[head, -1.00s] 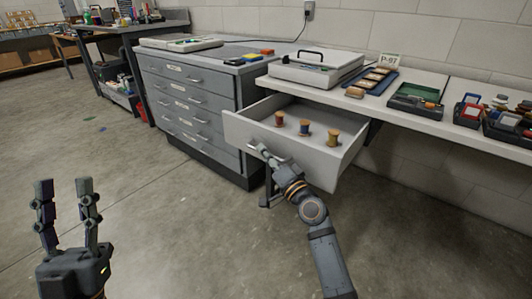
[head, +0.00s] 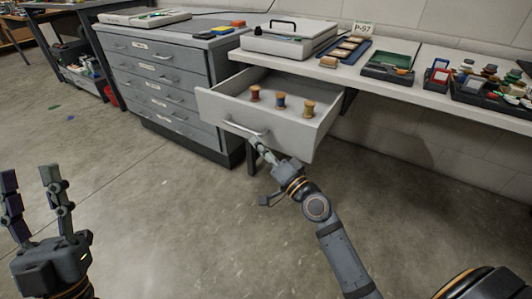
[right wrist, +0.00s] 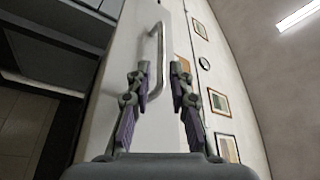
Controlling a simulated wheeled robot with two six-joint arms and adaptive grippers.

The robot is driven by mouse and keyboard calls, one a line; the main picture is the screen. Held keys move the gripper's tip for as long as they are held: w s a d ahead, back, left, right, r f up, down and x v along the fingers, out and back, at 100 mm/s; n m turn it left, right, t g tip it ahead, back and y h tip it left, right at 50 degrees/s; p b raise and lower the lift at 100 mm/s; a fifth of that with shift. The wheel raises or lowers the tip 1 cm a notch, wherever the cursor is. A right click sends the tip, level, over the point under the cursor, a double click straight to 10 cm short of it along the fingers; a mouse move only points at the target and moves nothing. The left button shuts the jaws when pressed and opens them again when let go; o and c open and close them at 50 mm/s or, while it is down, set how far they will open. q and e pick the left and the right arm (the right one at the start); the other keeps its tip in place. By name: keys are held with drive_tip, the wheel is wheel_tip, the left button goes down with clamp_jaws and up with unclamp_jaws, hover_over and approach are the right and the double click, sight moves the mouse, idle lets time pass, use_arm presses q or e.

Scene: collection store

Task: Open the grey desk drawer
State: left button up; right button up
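The light grey desk drawer (head: 248,133) stands pulled out from under the white worktop, with three thread spools (head: 280,101) inside. Its bar handle (head: 240,128) is on the front face and is clear to see; it also shows upright in the right wrist view (right wrist: 159,45). My right gripper (head: 258,145) is just in front of the drawer, near the handle's right end. In the right wrist view its fingers (right wrist: 157,72) are spread, with the handle showing between and beyond the tips; contact cannot be told. My left gripper (head: 28,177) is open and empty, far from the drawer.
A grey metal cabinet (head: 165,85) with several shallow drawers stands left of the open drawer. The worktop (head: 430,98) holds a white case (head: 290,42), trays and small items. The concrete floor in front is clear.

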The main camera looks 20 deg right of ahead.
drive_tip(key=v, duration=0.3)
drive_tip(key=shift+s+d+f, duration=0.1)
drive_tip(key=shift+s, duration=0.2)
